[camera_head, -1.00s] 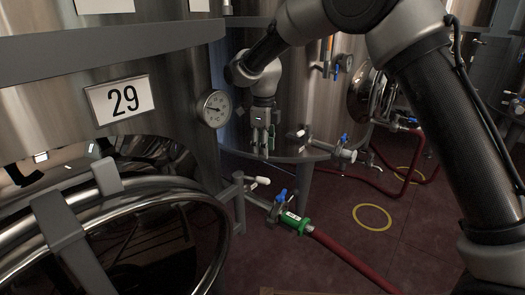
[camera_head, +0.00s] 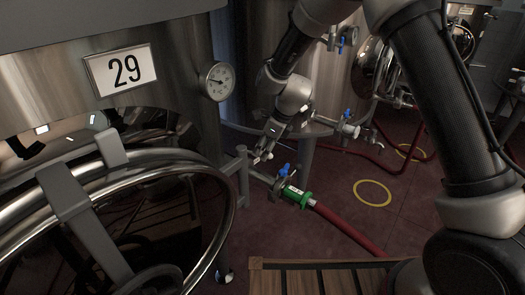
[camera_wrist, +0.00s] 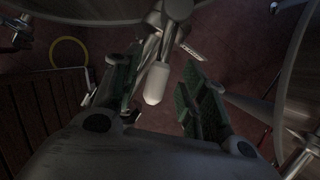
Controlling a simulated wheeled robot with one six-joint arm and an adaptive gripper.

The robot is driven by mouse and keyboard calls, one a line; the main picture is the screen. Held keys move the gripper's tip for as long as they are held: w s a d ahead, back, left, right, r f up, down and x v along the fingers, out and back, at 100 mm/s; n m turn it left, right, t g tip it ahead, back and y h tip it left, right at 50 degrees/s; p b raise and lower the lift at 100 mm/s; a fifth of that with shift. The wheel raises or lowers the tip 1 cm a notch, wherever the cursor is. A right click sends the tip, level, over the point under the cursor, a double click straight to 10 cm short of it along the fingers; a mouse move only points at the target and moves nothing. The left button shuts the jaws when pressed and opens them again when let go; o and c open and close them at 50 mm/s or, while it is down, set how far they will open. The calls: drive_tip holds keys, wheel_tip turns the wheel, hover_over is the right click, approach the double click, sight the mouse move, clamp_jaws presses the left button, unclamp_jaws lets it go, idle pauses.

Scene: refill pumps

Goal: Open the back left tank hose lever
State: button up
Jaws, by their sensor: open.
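My gripper (camera_head: 263,154) is open and tilted down to the left, just above the outlet pipe of tank 29 (camera_head: 178,85). In the wrist view, a white lever grip (camera_wrist: 155,84) lies between the two green-padded fingers (camera_wrist: 163,92), and no firm contact shows. The lever sits on a grey pipe fitting at the top of that view. In the head view my gripper mostly hides this lever. Beside it on the same outlet are a blue-handled valve (camera_head: 284,170) and a green coupling (camera_head: 296,195) with a red hose (camera_head: 345,228).
Another tank behind has its own outlet valve with a blue handle (camera_head: 347,115). The round hatch (camera_head: 135,176) of tank 29 fills the lower left. A slatted wooden platform (camera_head: 318,265) is at the bottom. Dark red floor with a yellow ring (camera_head: 373,192) is open on the right.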

drive_tip(key=shift+w+a+f, duration=0.1)
drive_tip(key=shift+a+f, duration=0.15)
drive_tip(key=shift+f, duration=0.35)
drive_tip(key=shift+c, duration=0.2)
clamp_jaws()
drive_tip(key=shift+s+a+m+t+h, duration=0.15)
drive_tip(key=shift+s+a+m+t, duration=0.1)
drive_tip(key=shift+s+m, duration=0.45)
drive_tip(key=shift+s+a+m+t+h, duration=0.15)
drive_tip(key=shift+s+a+m+t, duration=0.15)
drive_tip(key=shift+m, duration=0.6)
drive_tip(key=shift+o, duration=0.2)
unclamp_jaws()
